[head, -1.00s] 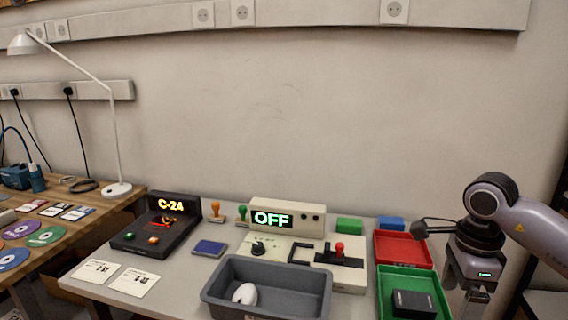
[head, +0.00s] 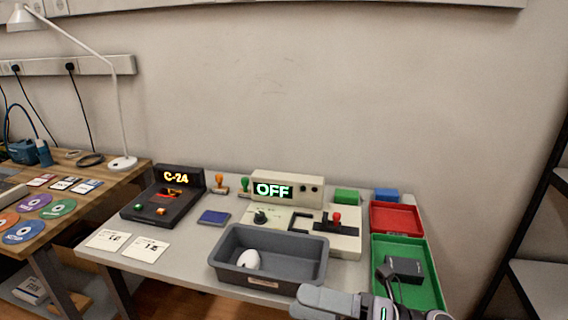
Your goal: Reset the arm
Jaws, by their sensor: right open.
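My right arm comes in at the bottom edge of the head view, right of centre. Its right gripper (head: 318,303) is partly cut off by the frame, beside the front right corner of the grey bin (head: 268,284). The jaws are open and I see nothing held in them. My left gripper is not in view.
A white mouse-like object (head: 249,259) lies in the bin. Behind it are a control box with an OFF display (head: 273,190) and a red-knobbed lever (head: 337,217). A red tray (head: 396,218) and a green tray (head: 420,292) stand at right; a black box (head: 404,268) lies in the green one.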

